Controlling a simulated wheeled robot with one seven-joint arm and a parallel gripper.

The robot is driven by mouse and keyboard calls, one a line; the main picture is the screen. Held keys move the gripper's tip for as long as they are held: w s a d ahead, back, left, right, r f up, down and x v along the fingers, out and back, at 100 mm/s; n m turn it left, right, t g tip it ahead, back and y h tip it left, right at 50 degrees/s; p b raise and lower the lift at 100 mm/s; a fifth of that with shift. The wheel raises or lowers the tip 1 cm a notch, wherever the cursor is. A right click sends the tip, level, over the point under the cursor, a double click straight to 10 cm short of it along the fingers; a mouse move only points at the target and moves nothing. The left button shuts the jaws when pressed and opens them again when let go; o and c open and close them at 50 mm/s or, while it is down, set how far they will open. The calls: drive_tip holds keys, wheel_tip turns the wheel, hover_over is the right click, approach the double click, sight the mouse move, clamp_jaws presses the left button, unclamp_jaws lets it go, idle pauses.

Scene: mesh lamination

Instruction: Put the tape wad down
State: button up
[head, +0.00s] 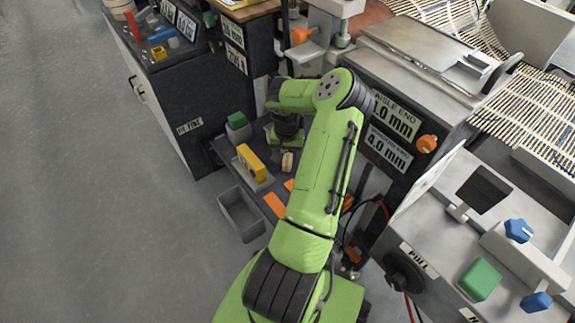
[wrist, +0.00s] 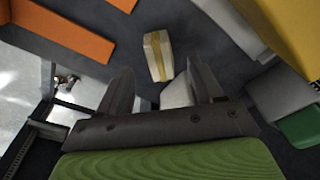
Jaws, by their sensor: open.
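The tape wad (wrist: 157,56) is a small cream block with a tan band. In the wrist view it lies on a dark surface just beyond my fingertips. It also shows in the head view (head: 287,162), on the dark shelf beside my gripper. My gripper (wrist: 163,80) is open, with its two dark fingers spread apart and the wad outside them. A second pale piece (wrist: 177,93) shows between the fingers, partly hidden by the gripper; I cannot tell what it is.
On the shelf (head: 222,153) a yellow block (head: 251,161) sits on a grey base, with a green block (head: 237,120) behind it. Orange strips (head: 275,205) lie nearer. A grey open bin (head: 241,213) is at the shelf's left. The machine (head: 405,110) stands close on the right.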

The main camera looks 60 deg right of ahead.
sight(287, 162)
wheel_tip(287, 162, down, 3)
drive_tip(key=shift+d+r, duration=0.1)
drive_tip(key=shift+r, duration=0.1)
drive_tip(key=c, duration=1.2)
